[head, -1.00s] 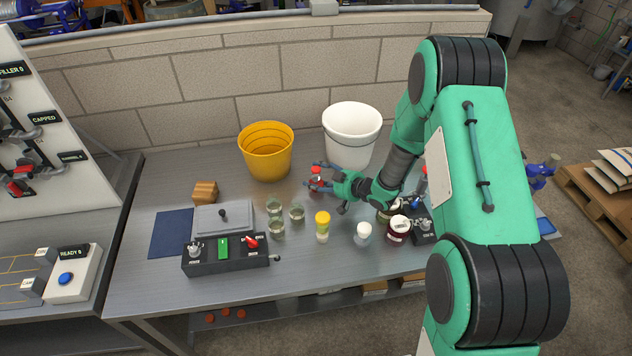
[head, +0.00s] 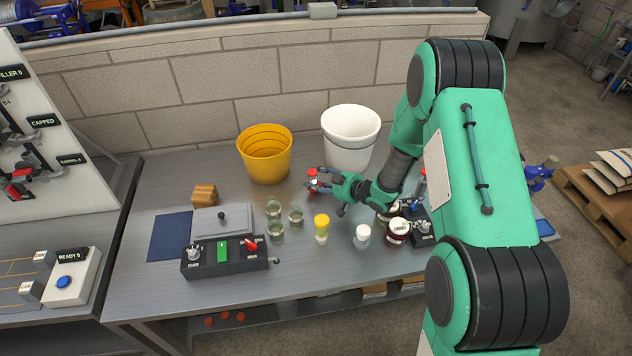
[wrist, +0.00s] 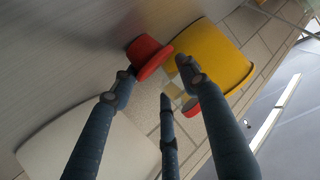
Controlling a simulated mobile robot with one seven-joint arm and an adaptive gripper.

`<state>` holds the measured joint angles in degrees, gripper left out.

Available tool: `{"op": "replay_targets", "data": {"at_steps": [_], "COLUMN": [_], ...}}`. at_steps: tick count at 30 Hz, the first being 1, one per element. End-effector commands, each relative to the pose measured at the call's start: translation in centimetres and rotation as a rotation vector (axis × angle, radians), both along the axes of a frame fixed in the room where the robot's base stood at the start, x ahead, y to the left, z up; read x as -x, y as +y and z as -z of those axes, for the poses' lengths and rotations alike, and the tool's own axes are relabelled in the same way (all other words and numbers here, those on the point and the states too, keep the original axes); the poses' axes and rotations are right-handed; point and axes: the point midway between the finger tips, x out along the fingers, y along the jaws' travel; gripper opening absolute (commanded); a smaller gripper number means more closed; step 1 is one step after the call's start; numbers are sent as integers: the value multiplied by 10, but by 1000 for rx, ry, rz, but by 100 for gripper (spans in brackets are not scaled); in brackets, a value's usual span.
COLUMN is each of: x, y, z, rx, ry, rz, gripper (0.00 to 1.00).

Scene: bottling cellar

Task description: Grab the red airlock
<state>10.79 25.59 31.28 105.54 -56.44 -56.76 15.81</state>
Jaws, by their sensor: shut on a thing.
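The red airlock (head: 312,175) is upright on the metal table in front of the white bucket, with red parts at top and bottom. My gripper (head: 317,181) reaches in from the right with its fingers closed around the airlock. In the wrist view a large red part of the airlock (wrist: 148,54) shows at the left fingertip, and a smaller red part lies by the right finger. The middle of the airlock is hard to make out between the fingers (wrist: 160,82). I cannot tell whether its base touches the table.
A yellow bucket (head: 264,155) and a white bucket (head: 350,138) stand behind. Several glass jars (head: 275,230), a yellow-capped bottle (head: 322,228) and a white-capped jar (head: 362,236) stand in front. A black control box (head: 225,260) is at the left front.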

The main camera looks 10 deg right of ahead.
Motion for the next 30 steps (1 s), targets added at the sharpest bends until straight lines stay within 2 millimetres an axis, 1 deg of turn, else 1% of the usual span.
{"op": "replay_targets", "data": {"at_steps": [5,8,18,21,25,30], "x": [0,-1,0,0,0,0], "y": [0,0,0,0,0,0], "z": [-11,-23,-75,-87,-97,-100], "rx": [0,0,-1,1,0,0], "ry": [-1,-4,-2,-2,-1,0], "rz": [0,0,0,-1,0,0], "gripper": [18,18,18,18,18,18]}}
